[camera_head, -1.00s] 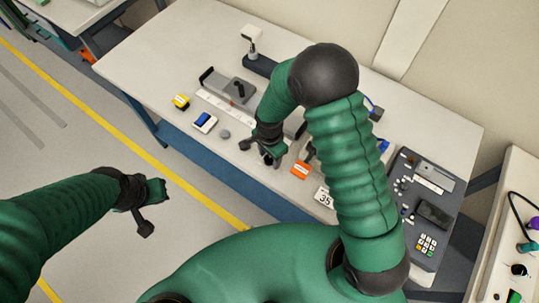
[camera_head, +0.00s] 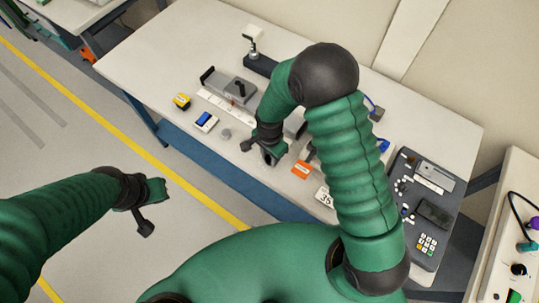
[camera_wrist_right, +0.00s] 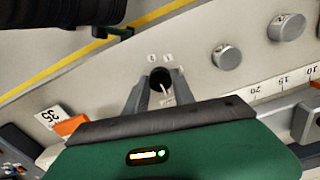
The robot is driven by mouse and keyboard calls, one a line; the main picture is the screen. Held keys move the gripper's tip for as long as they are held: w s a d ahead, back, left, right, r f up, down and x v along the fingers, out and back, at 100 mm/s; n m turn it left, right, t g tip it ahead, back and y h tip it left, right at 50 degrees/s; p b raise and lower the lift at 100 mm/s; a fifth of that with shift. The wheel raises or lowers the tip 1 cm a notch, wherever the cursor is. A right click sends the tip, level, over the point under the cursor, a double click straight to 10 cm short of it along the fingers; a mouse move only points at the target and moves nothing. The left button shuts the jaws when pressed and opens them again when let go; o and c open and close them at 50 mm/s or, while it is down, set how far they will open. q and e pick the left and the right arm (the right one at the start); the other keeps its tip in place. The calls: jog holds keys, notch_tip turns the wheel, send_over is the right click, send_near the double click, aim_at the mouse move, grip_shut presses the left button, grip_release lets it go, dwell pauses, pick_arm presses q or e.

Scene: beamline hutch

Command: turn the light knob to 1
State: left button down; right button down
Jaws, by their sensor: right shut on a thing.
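The light knob (camera_wrist_right: 160,77) is a small round black knob with a pale pointer line, set in the light surface. In the right wrist view, two small printed marks (camera_wrist_right: 160,58) stand beyond it, too small to read surely. My right gripper (camera_wrist_right: 161,88) has its grey fingers on either side of the knob, shut on it. In the head view my right gripper (camera_head: 269,157) points down at the table's front edge and hides the knob. My left gripper (camera_head: 155,192) hangs over the floor at the left, away from the table; its finger gap is not clear.
An orange block (camera_head: 301,169) and a "35" card (camera_head: 325,196) are to the right. A blue block (camera_head: 206,121) and a yellow block (camera_head: 182,101) lie left.

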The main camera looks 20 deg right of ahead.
jog(key=n, duration=0.3)
jog(key=shift+w+r+n+p, duration=0.2)
jog(key=shift+n+p, duration=0.1)
jog(key=shift+p, duration=0.1)
jog(key=n, duration=0.3)
jog(key=shift+n+p, duration=0.35)
jog(key=shift+n, duration=0.05)
jog(key=n, duration=0.4)
jog(key=shift+w+p, duration=0.1)
jog(key=shift+p, duration=0.3)
jog(key=n, duration=0.4)
jog(key=shift+p, duration=0.35)
jog(key=n+p, duration=0.1)
jog(key=n, duration=0.4)
jog(key=shift+n, duration=0.3)
jog(key=n+p, duration=0.1)
jog(key=n, duration=0.4)
